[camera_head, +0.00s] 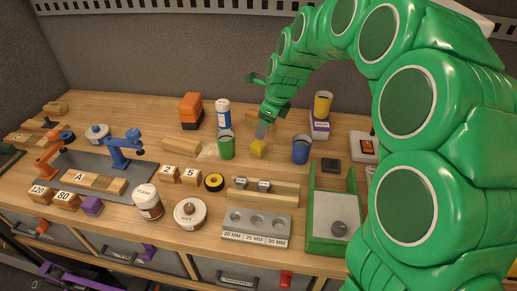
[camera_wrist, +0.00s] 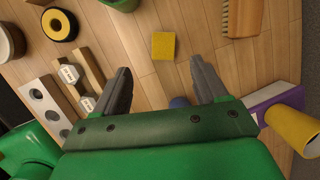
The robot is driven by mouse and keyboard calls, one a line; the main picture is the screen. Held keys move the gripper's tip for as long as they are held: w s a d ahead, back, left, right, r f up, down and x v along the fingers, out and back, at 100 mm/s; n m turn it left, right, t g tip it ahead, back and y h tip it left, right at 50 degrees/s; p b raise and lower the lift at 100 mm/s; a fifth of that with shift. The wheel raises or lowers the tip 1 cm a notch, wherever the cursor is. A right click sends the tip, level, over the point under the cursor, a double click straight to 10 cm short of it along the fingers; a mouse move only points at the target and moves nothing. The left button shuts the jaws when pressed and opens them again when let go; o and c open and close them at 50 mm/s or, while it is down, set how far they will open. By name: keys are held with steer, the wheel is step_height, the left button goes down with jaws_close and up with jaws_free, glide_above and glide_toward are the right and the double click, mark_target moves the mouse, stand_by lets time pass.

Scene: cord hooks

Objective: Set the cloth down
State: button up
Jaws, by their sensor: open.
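A small yellow square piece (camera_head: 258,148), seemingly the cloth, lies on the wooden bench between the green cup and the blue cup. It also shows in the wrist view (camera_wrist: 163,46), flat on the planks, apart from the fingers. My gripper (camera_head: 262,130) is just above and beside it in the head view. In the wrist view my gripper (camera_wrist: 153,82) has its two grey fingers spread wide with nothing between them. The yellow piece lies beyond the fingertips.
The green cup (camera_head: 226,146) stands left of the yellow piece and the blue cup (camera_head: 301,149) right. A yellow cup (camera_head: 323,104) sits on a purple-and-white box (camera_head: 319,127). A brush (camera_wrist: 243,16) lies nearby. A black-and-yellow roll (camera_head: 214,182) and a hole block (camera_head: 256,224) are nearer the front.

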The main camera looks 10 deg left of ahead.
steer(key=w+r+m+y, duration=0.1)
steer(key=m, duration=0.2)
glide_above(259, 144)
steer(key=d, duration=0.3)
step_height(259, 144, down, 5)
steer(key=shift+n, duration=0.3)
steer(key=x, duration=0.4)
steer(key=s+x, duration=0.1)
steer(key=x, duration=0.1)
steer(key=shift+a, duration=0.3)
steer(key=shift+w+a+f, duration=0.15)
steer(key=shift+a+f, duration=0.1)
steer(key=shift+f, duration=0.45)
steer(key=c, duration=1.1)
steer(key=shift+r, duration=1.7)
steer(key=shift+c, duration=0.2)
steer(key=s+d+r, duration=0.2)
steer(key=s+r, duration=0.2)
steer(key=s, duration=0.2)
steer(key=s+d+r, duration=0.3)
steer(key=s+r, duration=0.2)
steer(key=s, duration=0.2)
steer(key=shift+d+r, duration=0.25)
steer(key=shift+r, duration=0.05)
